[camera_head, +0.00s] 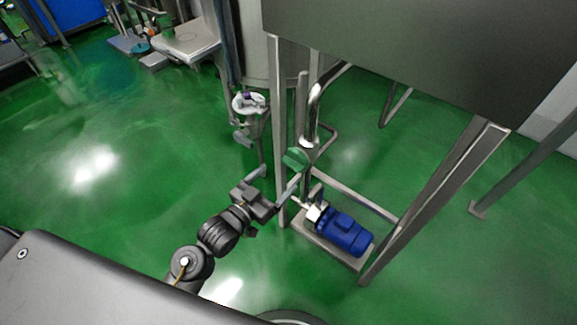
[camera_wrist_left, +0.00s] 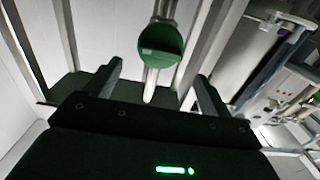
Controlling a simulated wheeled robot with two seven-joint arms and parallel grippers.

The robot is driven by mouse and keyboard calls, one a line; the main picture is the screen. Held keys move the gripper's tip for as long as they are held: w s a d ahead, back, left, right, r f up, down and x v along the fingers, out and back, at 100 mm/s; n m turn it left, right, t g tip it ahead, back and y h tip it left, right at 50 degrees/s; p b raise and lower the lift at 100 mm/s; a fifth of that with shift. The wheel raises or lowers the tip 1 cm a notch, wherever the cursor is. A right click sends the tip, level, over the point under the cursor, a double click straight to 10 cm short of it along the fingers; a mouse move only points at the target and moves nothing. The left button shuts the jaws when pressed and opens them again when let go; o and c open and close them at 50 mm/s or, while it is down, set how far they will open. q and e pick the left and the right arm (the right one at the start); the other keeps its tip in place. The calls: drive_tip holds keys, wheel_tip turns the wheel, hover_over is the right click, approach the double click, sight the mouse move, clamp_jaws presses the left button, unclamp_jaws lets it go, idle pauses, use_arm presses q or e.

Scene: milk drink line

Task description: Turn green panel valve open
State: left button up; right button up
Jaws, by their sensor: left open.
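The green panel valve (camera_head: 295,159) is on the steel piping by the frame post, just beyond my left gripper (camera_head: 280,177). In the left wrist view the green valve (camera_wrist_left: 161,42) is a round green disc on a steel pipe, ahead of the gap between the fingers. My left gripper (camera_wrist_left: 159,70) is open and empty, with a finger to each side of the pipe's line. The valve appears beyond the fingertips; I cannot tell the exact distance. My right gripper is not in view.
A blue pump motor (camera_head: 343,232) sits low at the right, inside a steel frame (camera_head: 281,130). A large grey panel (camera_head: 420,45) hangs above. A small stand with a white top (camera_head: 249,102) is behind the gripper. The green floor (camera_head: 110,200) at left is clear.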

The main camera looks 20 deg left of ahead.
sight(290, 165)
use_arm(q)
drive_tip(key=x, duration=0.6)
drive_tip(key=shift+w+d, duration=0.1)
drive_tip(key=shift+w, duration=0.05)
drive_tip(key=c, duration=0.8)
drive_tip(key=shift+c, duration=0.2)
